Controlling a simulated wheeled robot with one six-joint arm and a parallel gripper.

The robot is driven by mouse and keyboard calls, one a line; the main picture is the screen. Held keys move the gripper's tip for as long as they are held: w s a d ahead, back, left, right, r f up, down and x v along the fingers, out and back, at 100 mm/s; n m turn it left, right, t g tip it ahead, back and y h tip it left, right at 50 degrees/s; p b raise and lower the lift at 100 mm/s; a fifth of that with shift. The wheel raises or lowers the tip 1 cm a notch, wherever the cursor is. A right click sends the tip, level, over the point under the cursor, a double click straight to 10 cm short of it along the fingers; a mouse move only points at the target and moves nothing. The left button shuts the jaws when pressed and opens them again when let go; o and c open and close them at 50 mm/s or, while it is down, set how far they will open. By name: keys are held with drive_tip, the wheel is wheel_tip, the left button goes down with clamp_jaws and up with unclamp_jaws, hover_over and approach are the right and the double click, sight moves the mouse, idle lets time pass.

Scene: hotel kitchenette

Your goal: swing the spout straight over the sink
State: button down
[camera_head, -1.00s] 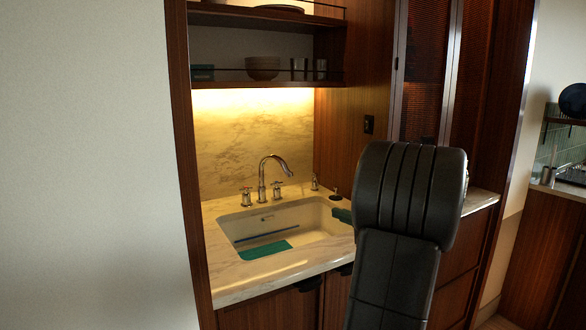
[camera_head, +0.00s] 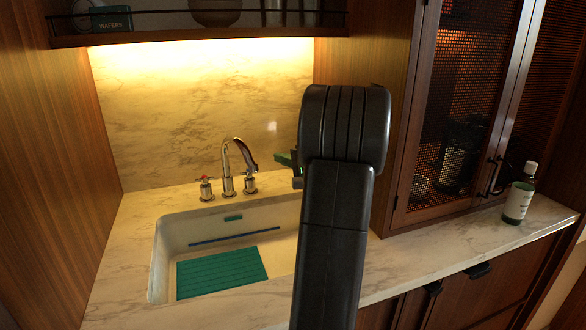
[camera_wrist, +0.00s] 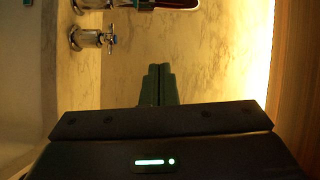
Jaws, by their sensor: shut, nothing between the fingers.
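The chrome faucet spout (camera_head: 240,150) rises behind the sink (camera_head: 160,245) and arches to the right in the head view. Its tip hangs above the right handle (camera_head: 249,184), towards the sink's back rim. A left handle (camera_head: 206,189) with a red mark stands on the other side. My gripper (camera_head: 284,159) is right of the spout, apart from it, partly hidden by my arm. In the wrist view its green fingers (camera_wrist: 158,84) are shut and empty. The blue-marked handle (camera_wrist: 91,39) is to their upper left there; part of the spout (camera_wrist: 150,4) is cut off at the top edge.
The shelf (camera_head: 170,38) with dishes hangs above the faucet. A wooden side wall (camera_head: 50,150) is at left. A bottle (camera_head: 520,192) stands on the right counter by the mesh-door cabinet (camera_head: 460,110). My arm hides the sink's right side. A teal mat (camera_head: 222,272) lies in the basin.

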sight(256, 166)
drive_tip(key=a, duration=0.1)
drive_tip(key=s+a, duration=0.1)
drive_tip(key=a, duration=0.1)
drive_tip(key=s+a, duration=0.1)
drive_tip(key=shift+a+f+p, duration=0.2)
drive_tip(key=shift+p, duration=0.1)
drive_tip(key=s+a+b, duration=0.1)
drive_tip(key=b, duration=0.1)
drive_tip(key=s+a+m+t+h+b, duration=0.1)
drive_tip(key=b, duration=0.2)
drive_tip(key=shift+s+f, duration=0.1)
drive_tip(key=shift+f, duration=0.2)
drive_tip(key=shift+s+a+r+b, duration=0.15)
drive_tip(key=shift+s+a+b, duration=0.7)
drive_tip(key=shift+b, duration=0.45)
drive_tip(key=shift+s+a+r+b, duration=0.15)
drive_tip(key=shift+s+a+b, duration=0.65)
drive_tip(key=shift+b, duration=0.5)
drive_tip(key=shift+w, duration=0.2)
